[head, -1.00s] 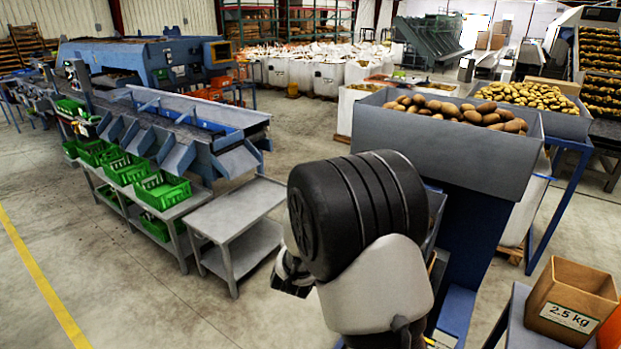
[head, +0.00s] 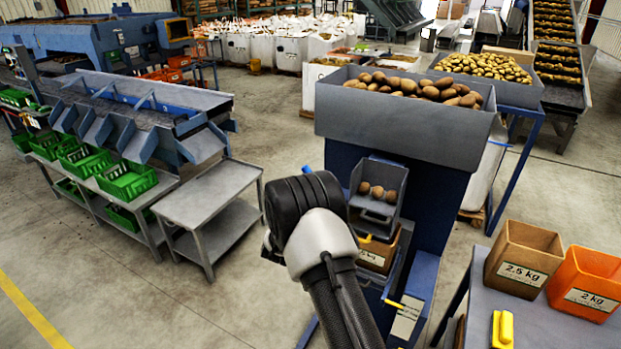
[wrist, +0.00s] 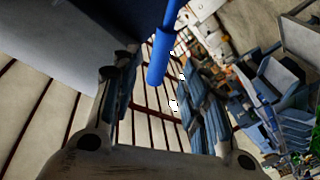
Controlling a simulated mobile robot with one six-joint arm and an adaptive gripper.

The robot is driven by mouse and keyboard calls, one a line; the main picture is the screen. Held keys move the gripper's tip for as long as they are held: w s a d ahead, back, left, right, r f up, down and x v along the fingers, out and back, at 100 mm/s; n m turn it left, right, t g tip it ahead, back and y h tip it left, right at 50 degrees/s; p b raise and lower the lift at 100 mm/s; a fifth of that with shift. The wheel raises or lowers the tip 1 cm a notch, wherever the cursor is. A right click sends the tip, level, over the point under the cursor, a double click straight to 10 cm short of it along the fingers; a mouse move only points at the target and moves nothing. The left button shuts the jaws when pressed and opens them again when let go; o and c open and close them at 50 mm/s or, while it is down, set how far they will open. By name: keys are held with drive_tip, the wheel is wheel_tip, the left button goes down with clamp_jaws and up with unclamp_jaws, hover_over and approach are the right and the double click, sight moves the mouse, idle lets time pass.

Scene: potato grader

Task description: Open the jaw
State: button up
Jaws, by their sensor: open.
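My gripper (wrist: 162,88) is open, its two dark padded fingers apart on either side of the wrist view. A blue rod (wrist: 160,55) comes down from the top of that view into the gap between the fingers. I cannot tell how near it is, and the fingers do not visibly touch it. In the head view a small blue tip (head: 306,169) shows just above my dark wrist joint, beside the blue weighing stand (head: 437,205). My wrist hides most of the gripper there.
The stand carries a grey hopper of potatoes (head: 405,130), a small pan with a few potatoes (head: 378,178) and a brown crate (head: 377,255). At right, a table (head: 455,325) holds a brown bin (head: 522,257) and an orange bin (head: 585,283). A grey side table (head: 205,195) stands at left.

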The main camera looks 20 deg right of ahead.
drive_tip(key=x, duration=0.6)
drive_tip(key=shift+w+d, duration=0.3)
drive_tip(key=shift+c, duration=0.3)
clamp_jaws()
